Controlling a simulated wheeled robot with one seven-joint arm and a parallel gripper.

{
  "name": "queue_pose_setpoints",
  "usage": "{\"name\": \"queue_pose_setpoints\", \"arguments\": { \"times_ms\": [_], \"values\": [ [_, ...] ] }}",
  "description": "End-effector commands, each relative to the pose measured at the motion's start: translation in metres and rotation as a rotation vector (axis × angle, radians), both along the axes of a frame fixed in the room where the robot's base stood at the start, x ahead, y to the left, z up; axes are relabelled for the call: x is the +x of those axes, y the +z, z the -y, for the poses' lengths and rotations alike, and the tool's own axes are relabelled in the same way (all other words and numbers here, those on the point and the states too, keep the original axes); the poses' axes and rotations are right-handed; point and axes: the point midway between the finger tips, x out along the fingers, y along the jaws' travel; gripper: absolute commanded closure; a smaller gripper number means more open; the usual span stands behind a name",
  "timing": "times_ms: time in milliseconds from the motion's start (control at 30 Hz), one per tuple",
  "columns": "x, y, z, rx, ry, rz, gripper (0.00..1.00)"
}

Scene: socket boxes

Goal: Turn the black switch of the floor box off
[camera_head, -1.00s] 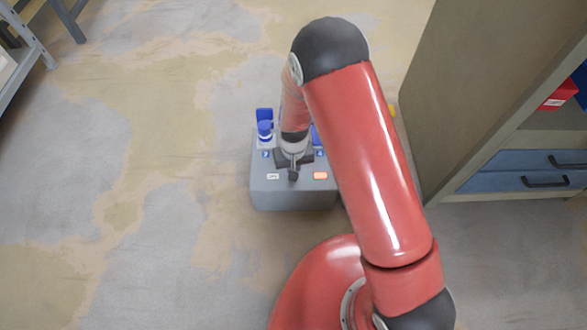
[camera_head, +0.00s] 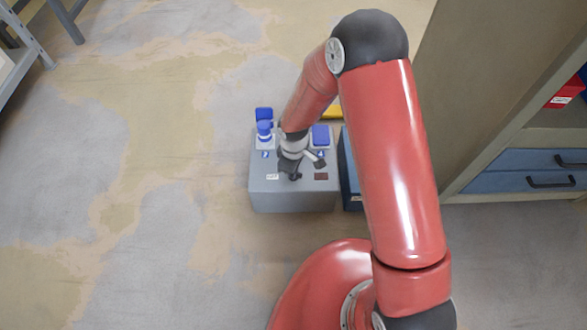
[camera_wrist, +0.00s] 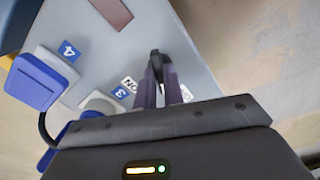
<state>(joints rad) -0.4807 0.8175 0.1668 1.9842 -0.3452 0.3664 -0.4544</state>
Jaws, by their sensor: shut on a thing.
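The grey floor box (camera_head: 290,200) stands on the floor in the head view. My gripper (camera_head: 295,172) points down at its top, towards the front. In the wrist view my gripper (camera_wrist: 163,85) is shut on the black switch (camera_wrist: 155,57), whose dark tip shows between the fingers. An ON label (camera_wrist: 130,85) lies just left of the fingers, and another label (camera_wrist: 187,93), partly hidden, lies just right. The small rectangular lamp (camera_head: 320,176) is dark red-brown; it also shows in the wrist view (camera_wrist: 113,12). The switch's base is hidden by the fingers.
A blue plug (camera_head: 264,130) stands in the box's back left socket. A blue socket lid (camera_head: 320,136) is at the back right. A dark blue box (camera_head: 350,180) and a cabinet (camera_head: 480,120) stand to the right.

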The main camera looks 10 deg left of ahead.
Motion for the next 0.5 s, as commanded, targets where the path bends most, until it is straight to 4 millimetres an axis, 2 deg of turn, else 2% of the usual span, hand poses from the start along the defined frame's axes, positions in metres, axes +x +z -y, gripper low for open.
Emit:
{"name": "queue_pose_setpoints", "arguments": {
  "times_ms": [200,500],
  "values": [
    [-0.0001,0.0003,0.0003,0.0,0.184,-0.001,1.0],
    [-0.0001,0.0006,0.0004,-0.001,0.366,-0.001,1.0]
  ]
}}
